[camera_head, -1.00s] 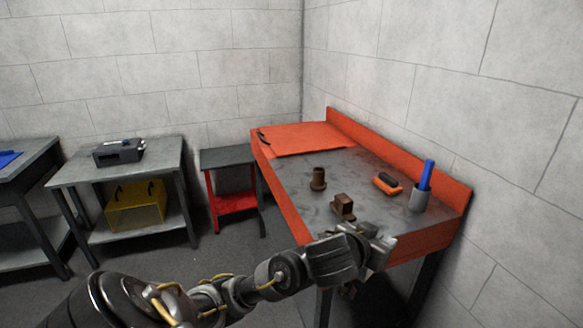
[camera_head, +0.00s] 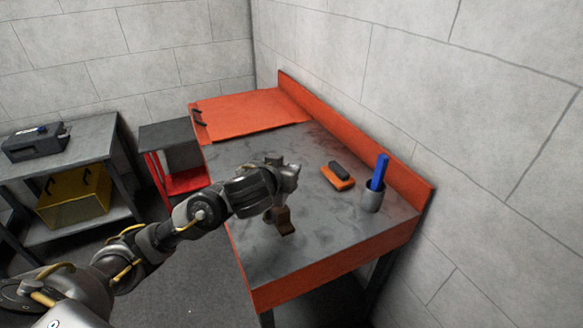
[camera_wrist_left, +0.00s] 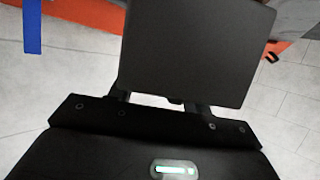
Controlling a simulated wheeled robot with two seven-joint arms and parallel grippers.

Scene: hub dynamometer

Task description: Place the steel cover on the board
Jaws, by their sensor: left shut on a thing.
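In the head view my left gripper (camera_head: 289,170) is above the workbench, pointing right. In the left wrist view a dark grey, flat square plate, seemingly the steel cover (camera_wrist_left: 195,50), is held between its fingers (camera_wrist_left: 165,100). The gripper is shut on it. In the head view the plate can hardly be told from the gripper. I cannot pick out the board for certain; an orange panel (camera_head: 250,112) with a black handle lies at the bench's far end. My right gripper is not in view.
The grey bench top (camera_head: 290,262) has orange edges. A brown block (camera_head: 284,224) shows just below the gripper. An orange and black brush (camera_head: 338,178) and a grey cup (camera_head: 372,197) with a blue item (camera_head: 380,171) stand right. The bench's near end is clear.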

